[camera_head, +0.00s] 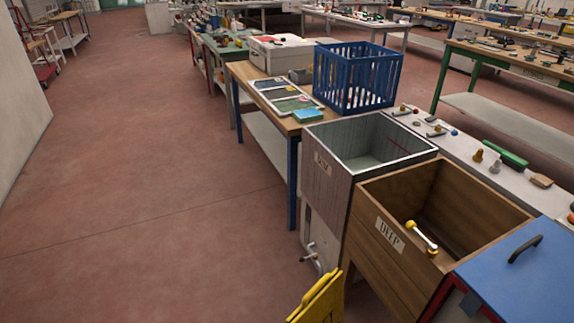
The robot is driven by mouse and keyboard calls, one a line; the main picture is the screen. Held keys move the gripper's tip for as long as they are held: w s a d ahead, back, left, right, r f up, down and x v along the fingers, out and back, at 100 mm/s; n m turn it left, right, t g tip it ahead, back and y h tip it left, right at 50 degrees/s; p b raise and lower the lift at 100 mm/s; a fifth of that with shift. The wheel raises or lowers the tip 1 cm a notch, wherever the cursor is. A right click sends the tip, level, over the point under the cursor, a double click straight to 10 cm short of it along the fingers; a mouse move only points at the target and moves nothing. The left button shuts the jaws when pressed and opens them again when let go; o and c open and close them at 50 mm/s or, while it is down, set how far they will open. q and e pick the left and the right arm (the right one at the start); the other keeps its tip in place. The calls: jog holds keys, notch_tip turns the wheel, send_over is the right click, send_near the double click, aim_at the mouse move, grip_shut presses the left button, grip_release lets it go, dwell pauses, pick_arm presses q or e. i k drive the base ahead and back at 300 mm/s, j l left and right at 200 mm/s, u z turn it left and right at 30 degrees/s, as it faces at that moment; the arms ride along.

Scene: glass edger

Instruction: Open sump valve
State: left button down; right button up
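A small metal valve-like fitting (311,254) sticks out low on the pale front below a grey open tank (326,190). The fitting is small, and I cannot tell its lever position. The tank carries a small label that is too blurred to read. Right of it stands a brown wooden tank (377,262) with a label that seems to read DEEP. A bar with yellow ends (422,237) lies at that tank's front rim. Neither of my grippers shows in this view.
A yellow panel-like object (320,299) stands at the bottom, in front of the tanks. A blue lid with a dark handle (520,275) is at the lower right. A wooden table (241,72) with a blue crate (356,80) stands behind. The red-brown floor (140,190) at left is clear.

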aim_at(308, 257)
jog(key=i+j+z, duration=0.15)
jog(key=i, duration=0.2)
jog(key=i+z, duration=0.15)
jog(key=i, duration=0.15)
jog(key=k+z, duration=0.1)
jog(key=k, duration=0.9)
jog(key=j+z, duration=0.15)
jog(key=z, duration=1.3)
jog(key=i+j, duration=0.1)
jog(key=j, duration=0.5)
jog(key=i+j, duration=0.1)
jog(key=j, duration=0.5)
jog(key=i+j, duration=0.1)
jog(key=j, duration=0.5)
jog(key=i+j, duration=0.1)
jog(key=j, duration=0.5)
jog(key=i+j, duration=0.1)
jog(key=j, duration=0.5)
